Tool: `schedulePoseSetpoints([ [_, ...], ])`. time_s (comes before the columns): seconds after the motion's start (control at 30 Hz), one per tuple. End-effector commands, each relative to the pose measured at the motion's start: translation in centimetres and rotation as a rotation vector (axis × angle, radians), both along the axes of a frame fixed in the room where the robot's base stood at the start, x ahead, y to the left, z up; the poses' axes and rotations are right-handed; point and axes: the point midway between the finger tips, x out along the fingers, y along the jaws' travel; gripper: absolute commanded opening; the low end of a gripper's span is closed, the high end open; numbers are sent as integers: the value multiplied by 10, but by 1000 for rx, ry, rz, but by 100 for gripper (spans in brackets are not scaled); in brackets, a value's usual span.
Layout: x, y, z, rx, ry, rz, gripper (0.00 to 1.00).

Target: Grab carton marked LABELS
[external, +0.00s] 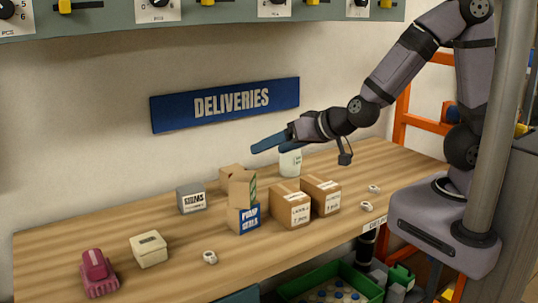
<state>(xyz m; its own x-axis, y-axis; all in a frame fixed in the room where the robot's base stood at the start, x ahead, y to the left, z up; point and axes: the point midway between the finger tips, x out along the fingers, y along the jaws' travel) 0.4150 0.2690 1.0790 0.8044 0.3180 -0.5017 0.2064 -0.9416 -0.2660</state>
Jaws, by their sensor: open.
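Two brown cartons with white labels stand side by side on the wooden table. The left carton (286,197) has small print that seems to read LABELS, but I cannot be sure. The print on the right carton (320,188) is too small to read. My gripper (258,145) is open and empty, with blue fingers pointing left. In the picture it is above and behind the cartons, apart from them.
A brown box (242,189) sits on a blue-and-brown PUMP SEALS box (244,218), left of the cartons. A white cup (290,163) stands behind them. Further left are a grey box (191,198), a cream box (149,249) and a maroon object (98,273).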

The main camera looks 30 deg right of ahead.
Motion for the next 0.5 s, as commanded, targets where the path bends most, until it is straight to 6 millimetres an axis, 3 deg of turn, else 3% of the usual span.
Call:
schedulePoseSetpoints([
  [0.03, -6, 7, -8, -7, -48, -16, 72],
  [0.17, -18, 6, -5, -35, -186, -101, 72],
  [0.5, -63, -24, 13, -170, -477, -279, 72],
])
